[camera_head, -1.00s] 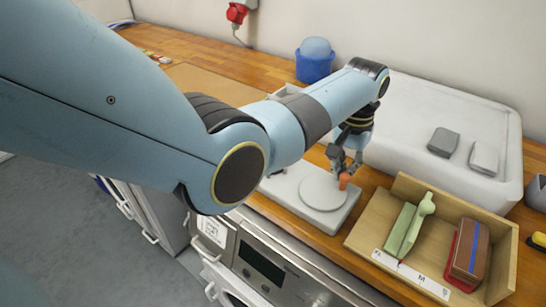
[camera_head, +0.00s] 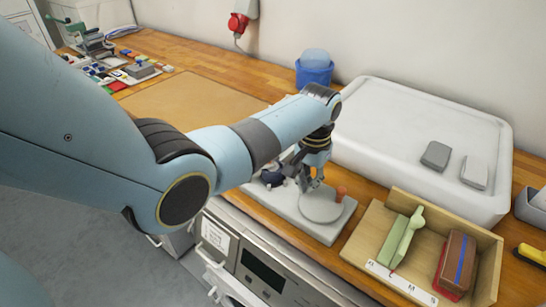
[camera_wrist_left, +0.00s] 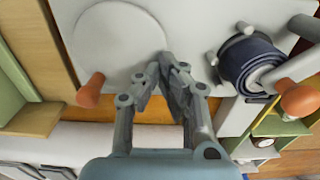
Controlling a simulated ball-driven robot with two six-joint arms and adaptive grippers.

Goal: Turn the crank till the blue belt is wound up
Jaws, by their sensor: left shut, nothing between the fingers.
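The winder is a pale grey plate (camera_head: 318,230) carrying a round disc (camera_head: 320,207) with an orange knob (camera_head: 340,192) standing at its edge. In the left wrist view the disc (camera_wrist_left: 115,42) and its orange knob (camera_wrist_left: 90,92) show again. A dark blue belt roll (camera_head: 272,179) sits at the plate's far left, partly behind my gripper; in the wrist view the roll (camera_wrist_left: 248,64) shows layered turns. Beside it is a grey arm with a second orange knob (camera_wrist_left: 298,100). My left gripper (camera_head: 311,185) is shut and empty between disc and roll, apart from both knobs.
A wooden tray (camera_head: 375,228) with green and brown items stands right of the plate. A brown mat (camera_head: 190,105) lies left.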

